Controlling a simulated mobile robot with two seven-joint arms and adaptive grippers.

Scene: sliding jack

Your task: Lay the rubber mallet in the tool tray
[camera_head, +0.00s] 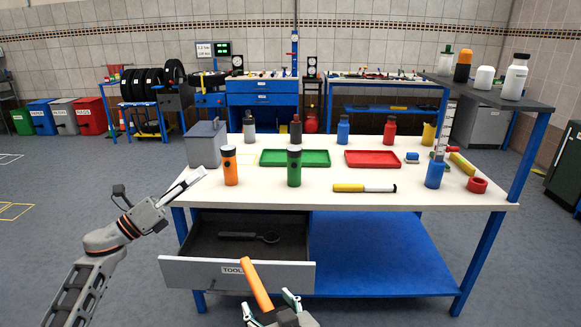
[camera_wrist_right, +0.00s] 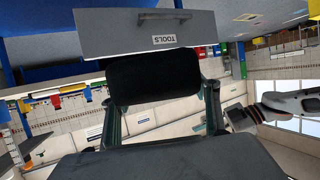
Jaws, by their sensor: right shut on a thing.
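The rubber mallet shows its orange handle (camera_head: 256,284) in the head view, sticking up and left from my right gripper (camera_head: 272,311), in front of the open drawer. In the right wrist view a black block (camera_wrist_right: 155,77), apparently the mallet's head, sits between the fingers of my right gripper (camera_wrist_right: 160,100), which is shut on it. A green tray (camera_head: 295,164) and a red tray (camera_head: 372,165) lie empty on the table; I cannot tell which is the tool tray. My left gripper (camera_head: 185,186) is raised at the table's left front corner; its opening is unclear.
The drawer (camera_head: 237,277), labelled TOOLS, is pulled out below the tabletop with a dark tool (camera_head: 249,237) in it. An orange bottle (camera_head: 230,166), a dark green bottle (camera_head: 294,167) and a yellow-and-black cylinder (camera_head: 364,188) are near the table's front. A grey bin (camera_head: 205,145) stands at left.

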